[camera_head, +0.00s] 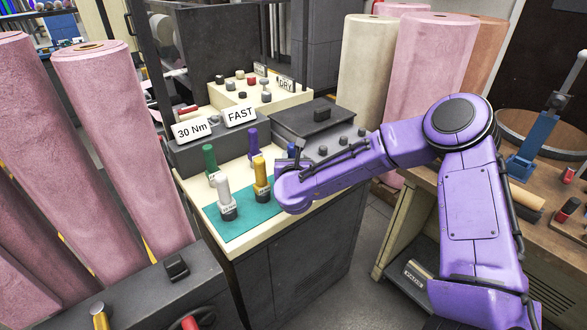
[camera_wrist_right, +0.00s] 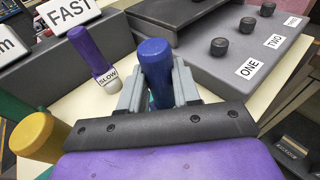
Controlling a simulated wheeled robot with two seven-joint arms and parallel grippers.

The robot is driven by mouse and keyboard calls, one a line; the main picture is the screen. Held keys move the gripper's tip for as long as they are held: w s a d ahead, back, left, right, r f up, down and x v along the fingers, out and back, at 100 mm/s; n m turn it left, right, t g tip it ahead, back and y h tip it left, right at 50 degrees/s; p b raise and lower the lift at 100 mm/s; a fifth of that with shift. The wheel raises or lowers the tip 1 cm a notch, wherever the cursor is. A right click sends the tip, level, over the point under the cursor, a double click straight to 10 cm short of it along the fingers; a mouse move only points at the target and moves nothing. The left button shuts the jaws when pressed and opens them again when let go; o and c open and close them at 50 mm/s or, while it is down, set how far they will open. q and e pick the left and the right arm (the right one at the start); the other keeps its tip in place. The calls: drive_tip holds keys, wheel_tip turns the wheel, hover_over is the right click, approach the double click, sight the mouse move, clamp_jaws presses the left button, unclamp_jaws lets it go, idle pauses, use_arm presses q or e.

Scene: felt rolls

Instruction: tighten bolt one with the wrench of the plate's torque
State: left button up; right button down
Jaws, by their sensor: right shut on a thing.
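A plate reading "30 Nm" (camera_head: 192,130) and a plate reading "FAST" (camera_head: 240,115) stand on the grey block. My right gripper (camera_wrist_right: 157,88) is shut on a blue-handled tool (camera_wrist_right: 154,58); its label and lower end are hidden. The tool's top also peeks out behind my wrist in the head view (camera_head: 291,150). White (camera_head: 223,190), yellow (camera_head: 261,172), green (camera_head: 209,158) and purple (camera_head: 253,140) handled tools stand nearby; the purple one's collar reads "SLOW". Bolt one (camera_wrist_right: 219,47) is a dark knob labelled "ONE" on a grey box, right of my gripper. My left gripper is not in view.
The teal mat (camera_head: 238,229) lies on the cream bench top. Bolts two (camera_wrist_right: 243,25) and three (camera_wrist_right: 267,8) sit beyond bolt one on the grey box (camera_wrist_right: 190,45). A cream block (camera_head: 220,97) with several small knobs stands behind. Pink felt rolls (camera_head: 110,120) stand left.

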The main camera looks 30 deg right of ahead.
drive_tip(key=shift+r+p, duration=2.35)
drive_tip(key=shift+r, duration=2.15)
